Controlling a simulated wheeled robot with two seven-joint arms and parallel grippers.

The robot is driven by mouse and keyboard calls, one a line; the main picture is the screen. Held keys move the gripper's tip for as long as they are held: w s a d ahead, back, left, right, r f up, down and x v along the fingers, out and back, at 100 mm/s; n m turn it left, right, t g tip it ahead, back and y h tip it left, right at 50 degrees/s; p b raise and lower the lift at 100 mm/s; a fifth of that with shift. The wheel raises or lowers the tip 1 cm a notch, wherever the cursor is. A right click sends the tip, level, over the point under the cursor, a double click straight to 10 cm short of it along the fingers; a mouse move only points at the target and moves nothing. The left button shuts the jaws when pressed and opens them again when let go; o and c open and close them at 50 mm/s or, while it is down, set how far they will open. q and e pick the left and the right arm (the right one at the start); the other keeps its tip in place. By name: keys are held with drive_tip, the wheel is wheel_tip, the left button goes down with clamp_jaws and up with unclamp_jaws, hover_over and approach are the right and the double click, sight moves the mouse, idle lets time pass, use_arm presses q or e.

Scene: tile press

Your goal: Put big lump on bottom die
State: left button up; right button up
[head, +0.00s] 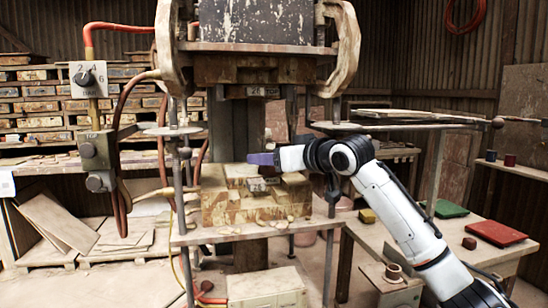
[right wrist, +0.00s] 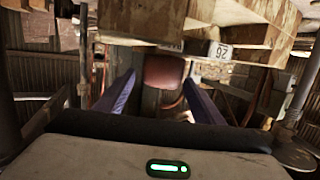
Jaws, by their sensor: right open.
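The bottom die (head: 235,212) is a worn, pale brown block on the press shelf, with small loose pieces on and around it. My right gripper (head: 262,158) reaches in from the right just above the die, its purple fingers pointing left. In the right wrist view its fingers (right wrist: 160,90) are spread apart. A rounded red-brown thing (right wrist: 163,72) shows between the fingertips; I cannot tell whether it is a lump or something farther back. A brown lump-like piece (head: 393,271) sits on a box at the right, and a smaller brown piece (head: 470,243) lies on the table. My left gripper is out of view.
The top die (head: 235,70) hangs above my right gripper and also shows in the right wrist view (right wrist: 262,55). Press rods flank the die. A control box (head: 88,80) with hoses stands at the left. Green (head: 447,209) and red (head: 496,233) slabs lie on the right table.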

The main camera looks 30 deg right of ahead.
drive_tip(key=b+v, duration=0.2)
drive_tip(key=v, duration=1)
